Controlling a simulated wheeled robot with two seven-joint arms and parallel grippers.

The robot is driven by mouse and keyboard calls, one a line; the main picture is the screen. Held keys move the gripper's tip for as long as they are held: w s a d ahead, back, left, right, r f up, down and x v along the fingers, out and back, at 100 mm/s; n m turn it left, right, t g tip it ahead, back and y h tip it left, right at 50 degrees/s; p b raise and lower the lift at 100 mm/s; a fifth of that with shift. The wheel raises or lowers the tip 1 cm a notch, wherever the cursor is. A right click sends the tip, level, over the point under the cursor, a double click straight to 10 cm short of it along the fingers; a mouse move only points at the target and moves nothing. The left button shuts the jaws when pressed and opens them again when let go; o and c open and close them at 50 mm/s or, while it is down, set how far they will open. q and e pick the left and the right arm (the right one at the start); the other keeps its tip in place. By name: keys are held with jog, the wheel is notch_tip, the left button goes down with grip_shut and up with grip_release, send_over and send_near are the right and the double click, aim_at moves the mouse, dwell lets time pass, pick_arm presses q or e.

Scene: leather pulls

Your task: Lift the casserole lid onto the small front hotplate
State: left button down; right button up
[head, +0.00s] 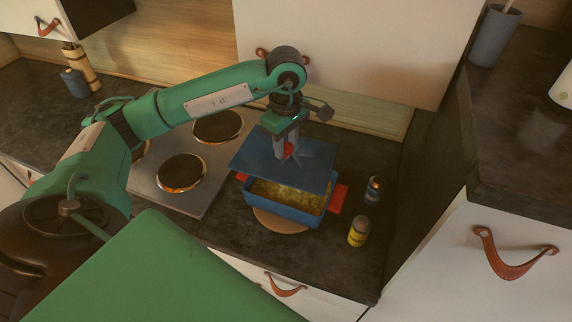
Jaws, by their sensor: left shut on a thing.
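The blue casserole lid (262,165) is square and flat, with a red knob. My left gripper (288,150) points down and is shut on this knob. The lid is tilted a little and raised above the casserole, clear of its front side. The blue casserole (284,205) has red handles and yellowish food inside, and stands on a round wooden board (280,222). The small front hotplate (182,173) is bare, on the steel hob to the left of the casserole. My right gripper is out of view.
Another hotplate (218,127) is behind, and one more is partly hidden by my arm. Two small jars, one dark (373,190) and one yellow (358,232), stand right of the casserole. A white cabinet door (350,50) hangs above the back.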

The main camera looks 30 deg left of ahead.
aim_at(286, 146)
pick_arm(q)
notch_tip(286, 146, up, 11)
jog(key=b, duration=0.1)
dwell(0.4)
